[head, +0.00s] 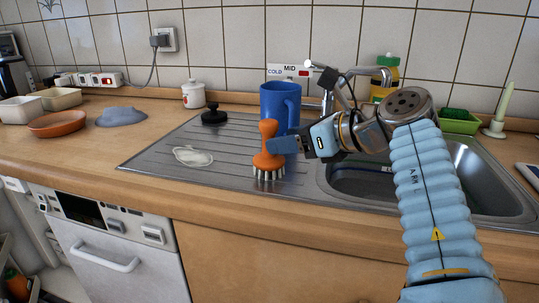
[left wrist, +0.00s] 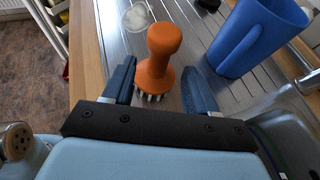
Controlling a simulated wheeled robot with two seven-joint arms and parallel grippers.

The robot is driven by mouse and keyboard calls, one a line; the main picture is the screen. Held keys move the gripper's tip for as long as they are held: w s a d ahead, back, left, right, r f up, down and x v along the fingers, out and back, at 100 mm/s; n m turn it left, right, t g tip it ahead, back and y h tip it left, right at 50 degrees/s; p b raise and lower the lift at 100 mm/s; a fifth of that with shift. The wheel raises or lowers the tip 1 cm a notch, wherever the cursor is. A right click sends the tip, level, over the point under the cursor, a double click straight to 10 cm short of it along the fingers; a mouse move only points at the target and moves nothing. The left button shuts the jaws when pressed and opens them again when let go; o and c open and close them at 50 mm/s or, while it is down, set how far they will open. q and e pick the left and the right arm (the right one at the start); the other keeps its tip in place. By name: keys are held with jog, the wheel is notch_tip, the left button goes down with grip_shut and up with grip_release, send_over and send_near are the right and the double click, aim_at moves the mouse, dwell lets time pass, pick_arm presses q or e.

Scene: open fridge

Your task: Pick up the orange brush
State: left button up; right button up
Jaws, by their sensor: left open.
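The orange brush (head: 267,150) stands upright on its bristles on the ribbed steel drainboard, handle up. My left gripper (head: 284,147) is at the brush's right side, level with its neck. In the left wrist view, the brush (left wrist: 157,60) shows between the two blue fingers of the open gripper (left wrist: 160,70). Gaps show on both sides of it in that view. Whether a finger touches it cannot be told. My right gripper is not in view.
A blue jug (head: 281,101) stands right behind the brush. A black knobbed object (head: 213,115) and a whitish cloth-like item (head: 193,156) lie to the left on the drainboard (head: 150,160). The sink (head: 370,183) and tap (head: 355,72) are to the right.

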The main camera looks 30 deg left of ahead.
aim_at(269, 159)
pick_arm(q)
jog(key=x, duration=0.5)
jog(key=shift+a, duration=0.2)
jog(key=shift+c, duration=0.4)
grip_shut()
